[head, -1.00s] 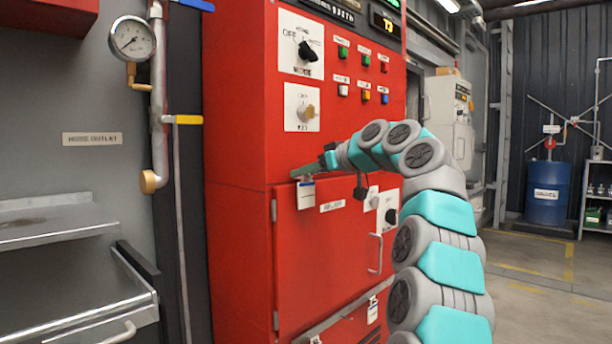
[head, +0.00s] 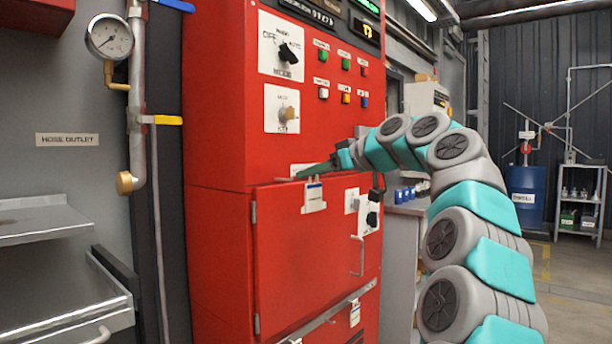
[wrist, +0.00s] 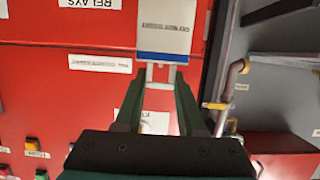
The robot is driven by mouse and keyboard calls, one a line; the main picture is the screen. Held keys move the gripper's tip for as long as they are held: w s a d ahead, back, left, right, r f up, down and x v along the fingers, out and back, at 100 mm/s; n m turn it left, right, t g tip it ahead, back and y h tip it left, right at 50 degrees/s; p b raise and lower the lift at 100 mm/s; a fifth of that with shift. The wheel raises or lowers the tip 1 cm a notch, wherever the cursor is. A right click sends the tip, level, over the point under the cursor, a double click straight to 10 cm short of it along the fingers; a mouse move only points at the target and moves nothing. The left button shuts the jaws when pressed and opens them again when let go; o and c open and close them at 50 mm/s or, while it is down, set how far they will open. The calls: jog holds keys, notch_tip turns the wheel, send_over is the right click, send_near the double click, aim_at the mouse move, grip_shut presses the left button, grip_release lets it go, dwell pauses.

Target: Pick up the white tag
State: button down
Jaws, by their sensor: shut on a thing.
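The white tag (head: 314,197) hangs in front of the upper part of the red cabinet door (head: 290,260). In the wrist view the tag (wrist: 167,25) shows a blue band and printed text, with a pale clip-like piece at its near end. My gripper (head: 303,174) reaches in from the right, just above the tag. In the wrist view its dark green fingers (wrist: 160,82) are closed on the tag's pale end piece. The tag hides part of the door behind it.
The cabinet front has a black mode knob (head: 288,53), a lower knob (head: 287,113) and several coloured buttons. A door handle (head: 357,256) sticks out below. A pipe with a gauge (head: 110,37) and a steel shelf (head: 45,222) stand left. Open floor lies right.

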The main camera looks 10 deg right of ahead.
jog(key=shift+w+r+p, duration=0.1)
jog(key=shift+r+p, duration=1.75)
jog(key=shift+r, duration=0.95)
notch_tip(320, 180, up, 8)
jog(key=p, duration=0.6)
jog(key=shift+a+f, duration=0.1)
